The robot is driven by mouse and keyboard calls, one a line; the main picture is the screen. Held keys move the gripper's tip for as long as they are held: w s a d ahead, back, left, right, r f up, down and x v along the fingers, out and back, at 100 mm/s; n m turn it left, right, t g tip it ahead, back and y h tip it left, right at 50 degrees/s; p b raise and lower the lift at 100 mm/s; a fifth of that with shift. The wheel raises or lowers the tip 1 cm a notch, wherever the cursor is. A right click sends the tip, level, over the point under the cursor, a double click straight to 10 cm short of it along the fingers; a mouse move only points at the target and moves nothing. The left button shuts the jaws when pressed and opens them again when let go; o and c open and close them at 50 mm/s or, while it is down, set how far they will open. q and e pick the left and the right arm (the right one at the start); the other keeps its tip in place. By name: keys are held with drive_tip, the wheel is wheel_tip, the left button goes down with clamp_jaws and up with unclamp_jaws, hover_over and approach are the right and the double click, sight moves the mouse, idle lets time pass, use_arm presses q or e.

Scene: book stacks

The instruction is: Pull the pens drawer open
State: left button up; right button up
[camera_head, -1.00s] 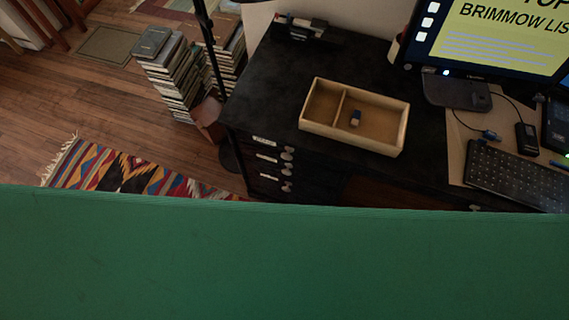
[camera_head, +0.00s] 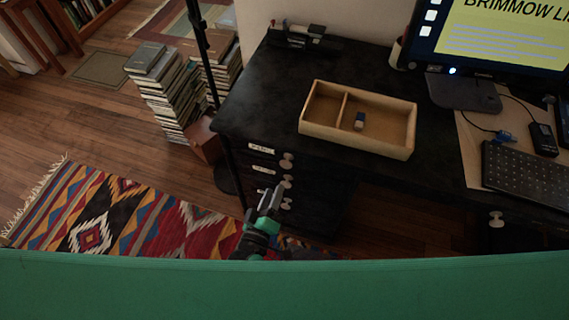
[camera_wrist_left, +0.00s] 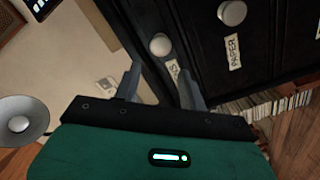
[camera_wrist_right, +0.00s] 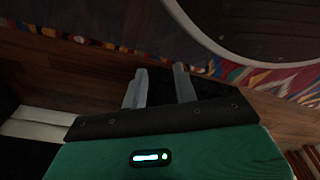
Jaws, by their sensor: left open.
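A black desk drawer stack (camera_head: 315,180) shows several round pale knobs and small white labels, too small to read in the head view. The drawers look shut. In the left wrist view, one knob (camera_wrist_left: 160,45) sits by a label (camera_wrist_left: 172,70) partly hidden by a finger, with only its end, seemingly an S, showing. Another knob (camera_wrist_left: 232,13) is by a label reading PAPER. My left gripper (camera_head: 270,198) is open and empty, in front of the lower drawers; its fingertips (camera_wrist_left: 159,70) are just short of the partly labelled knob. My right gripper (camera_wrist_right: 160,70) is open and empty, seen only in its wrist view.
A monitor, keyboard (camera_head: 525,175) and cables are at the right. Book stacks (camera_head: 165,90), a thin dark pole and a patterned rug (camera_head: 110,215) lie left of the desk.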

sight(284, 165)
use_arm(q)
drive_tip(key=x, duration=1)
drive_tip(key=shift+w+d+f, duration=0.1)
drive_tip(key=shift+w, duration=0.3)
drive_tip(key=shift+s, duration=0.1)
clamp_jaws()
